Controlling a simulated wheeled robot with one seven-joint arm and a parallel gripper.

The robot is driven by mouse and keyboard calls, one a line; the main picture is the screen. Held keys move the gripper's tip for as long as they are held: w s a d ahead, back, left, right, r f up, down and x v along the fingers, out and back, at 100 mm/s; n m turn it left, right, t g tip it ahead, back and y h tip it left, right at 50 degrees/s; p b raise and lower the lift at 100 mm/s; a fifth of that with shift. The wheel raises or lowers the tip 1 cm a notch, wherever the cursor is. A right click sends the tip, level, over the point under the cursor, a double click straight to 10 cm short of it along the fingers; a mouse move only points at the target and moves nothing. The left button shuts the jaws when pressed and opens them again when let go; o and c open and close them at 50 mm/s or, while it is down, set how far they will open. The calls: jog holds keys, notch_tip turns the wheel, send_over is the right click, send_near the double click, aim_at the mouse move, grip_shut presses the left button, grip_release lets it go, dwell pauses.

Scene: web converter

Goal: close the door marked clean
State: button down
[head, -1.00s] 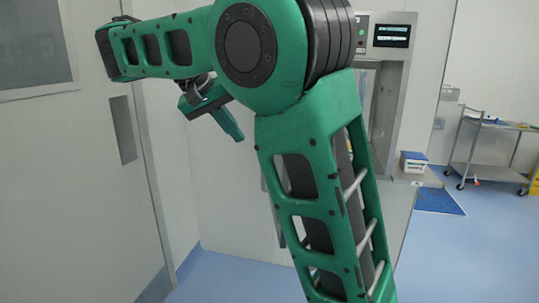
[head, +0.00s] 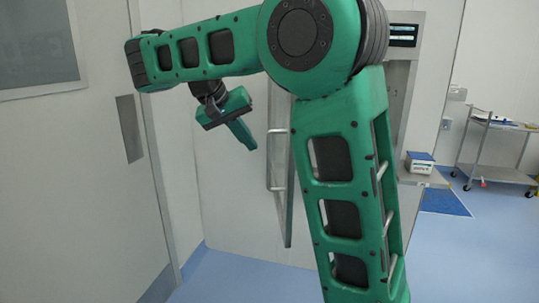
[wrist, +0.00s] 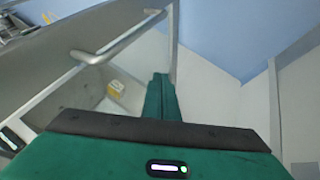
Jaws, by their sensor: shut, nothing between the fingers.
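A hatch door (head: 283,215) stands ajar left of my upper arm, seen nearly edge-on, with a bar handle (head: 271,160) on it. No "clean" marking is legible. In the wrist view the bar handle (wrist: 125,42) runs across the upper left, beside the fingers. My gripper (head: 245,142) is shut and empty, pointing down to the right, just left of the handle in the head view. Its closed fingertips also show in the wrist view (wrist: 160,84). They look apart from the handle. My arm hides much of the hatch.
A large grey door (head: 75,180) with a window fills the left. A small display (head: 403,35) is above the hatch frame. A white and blue box (head: 420,162) sits on a ledge at right, with a metal cart (head: 495,150) beyond. Blue floor is open in front.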

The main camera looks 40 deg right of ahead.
aim_at(280, 164)
jog(key=shift+s+d+f, duration=0.3)
jog(key=shift+d+f, duration=0.4)
jog(key=shift+d, duration=0.4)
jog(key=shift+s+d+f, duration=0.25)
jog(key=shift+d+f, duration=0.5)
jog(key=shift+d, duration=0.4)
jog(key=shift+s+d+f, duration=0.3)
jog(key=shift+d+f, duration=0.4)
jog(key=shift+d, duration=0.4)
